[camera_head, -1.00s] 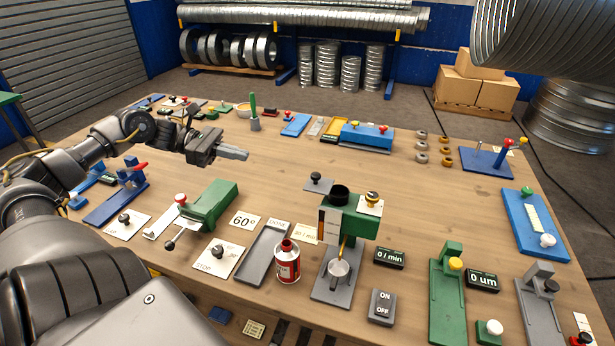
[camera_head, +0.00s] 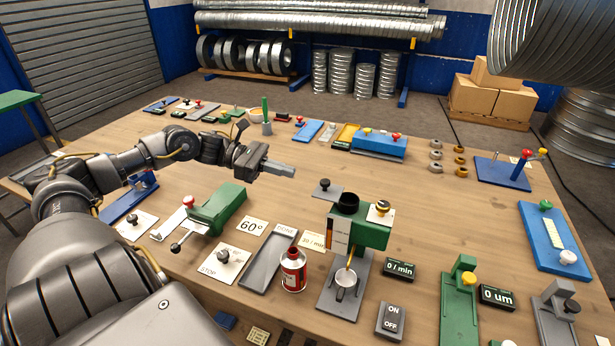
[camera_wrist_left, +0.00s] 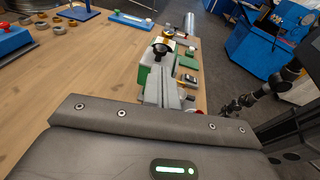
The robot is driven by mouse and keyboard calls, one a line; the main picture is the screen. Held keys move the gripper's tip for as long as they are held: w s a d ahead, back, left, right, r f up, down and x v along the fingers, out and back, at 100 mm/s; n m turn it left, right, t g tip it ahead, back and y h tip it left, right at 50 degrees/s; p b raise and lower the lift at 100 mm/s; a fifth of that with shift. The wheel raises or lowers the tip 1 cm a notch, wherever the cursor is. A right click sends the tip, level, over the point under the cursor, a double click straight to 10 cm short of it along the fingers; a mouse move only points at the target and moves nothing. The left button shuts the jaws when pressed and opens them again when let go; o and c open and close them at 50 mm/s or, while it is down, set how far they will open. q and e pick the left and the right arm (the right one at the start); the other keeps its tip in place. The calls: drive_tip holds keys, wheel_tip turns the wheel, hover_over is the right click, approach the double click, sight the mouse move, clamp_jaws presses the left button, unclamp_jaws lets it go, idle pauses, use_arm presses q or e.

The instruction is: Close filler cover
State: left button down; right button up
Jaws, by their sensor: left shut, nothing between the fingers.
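The filler cover (camera_head: 325,191) is a small grey plate with a black knob. It sits to the left of the open black filler mouth (camera_head: 348,203) on the green filling device (camera_head: 370,232), not over it. My left gripper (camera_head: 291,171) is shut and empty, above the table to the left of and beyond the cover, apart from it. In the left wrist view its fingers (camera_wrist_left: 162,86) point toward the green device, with a black knob (camera_wrist_left: 160,50) just past their tips. A dark jointed arm shows at the right there; its jaws cannot be made out.
A green clamp-like fixture (camera_head: 218,208) is to the left. The table middle behind the device is clear.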

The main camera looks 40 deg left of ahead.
use_arm(q)
drive_tip(key=p, duration=0.2)
approach(329, 193)
drive_tip(key=shift+w+d+r, duration=1)
drive_tip(key=shift+w+d, duration=0.1)
drive_tip(key=shift+w, duration=0.1)
drive_tip(key=shift+w+d+f+p, duration=0.3)
drive_tip(key=shift+d+f+p, duration=0.1)
drive_tip(key=shift+d, duration=0.2)
drive_tip(key=b+x, duration=0.2)
drive_tip(key=b, duration=0.1)
drive_tip(key=b+x, duration=0.2)
drive_tip(key=b, duration=0.1)
drive_tip(key=shift+s+d+r, duration=0.15)
drive_tip(key=shift+d, duration=0.45)
drive_tip(key=shift+d+r, duration=0.1)
drive_tip(key=shift+d, duration=0.2)
drive_tip(key=shift+r, duration=0.1)
